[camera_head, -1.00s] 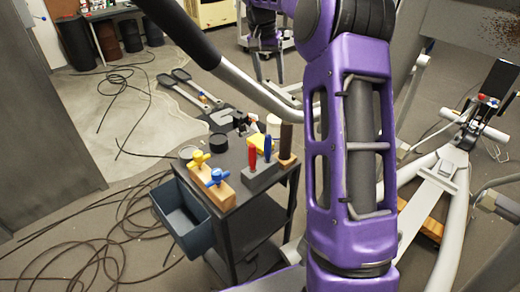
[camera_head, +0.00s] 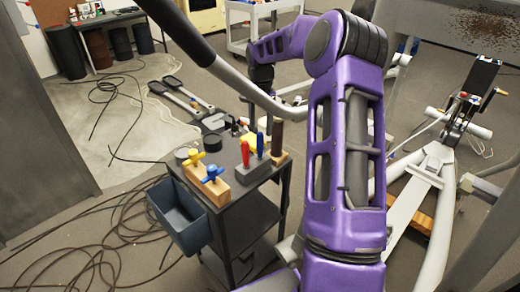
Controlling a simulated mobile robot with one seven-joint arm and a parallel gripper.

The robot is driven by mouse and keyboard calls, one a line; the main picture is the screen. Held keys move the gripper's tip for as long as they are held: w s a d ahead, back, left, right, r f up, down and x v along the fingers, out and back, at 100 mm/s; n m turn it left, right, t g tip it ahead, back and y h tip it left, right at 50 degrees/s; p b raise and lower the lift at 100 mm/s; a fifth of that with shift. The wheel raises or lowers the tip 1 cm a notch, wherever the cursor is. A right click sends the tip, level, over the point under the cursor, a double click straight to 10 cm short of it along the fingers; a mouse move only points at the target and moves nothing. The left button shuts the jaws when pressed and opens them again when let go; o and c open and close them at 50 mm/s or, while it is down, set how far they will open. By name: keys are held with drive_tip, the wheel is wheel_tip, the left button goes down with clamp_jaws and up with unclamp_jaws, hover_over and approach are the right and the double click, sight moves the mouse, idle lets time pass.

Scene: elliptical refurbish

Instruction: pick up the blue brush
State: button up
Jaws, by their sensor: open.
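A slim blue-handled tool (camera_head: 260,145), which looks like the blue brush, stands upright in a dark block (camera_head: 251,171) on top of the small dark cart (camera_head: 237,203). A red-handled tool (camera_head: 245,153) stands beside it in the same block. The brush's lower end is hidden in the block. My gripper (camera_head: 262,88) is the dark end of my purple arm, above and beyond the cart, apart from the brush. It is open; the grey rail partly hides it, and its fingertips are hard to make out.
A blue valve handle (camera_head: 211,174) and a yellow one (camera_head: 191,159) sit on a wooden block in front. A brown upright tool (camera_head: 277,136) stands right of the brush. A grey rail (camera_head: 235,80) crosses before my arm. A blue-grey bin (camera_head: 182,222) hangs on the cart's left.

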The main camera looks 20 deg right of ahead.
hover_over(260, 157)
drive_tip(key=f, duration=0.6)
drive_tip(key=shift+w+d+f, duration=0.2)
drive_tip(key=shift+w, duration=0.2)
clamp_jaws()
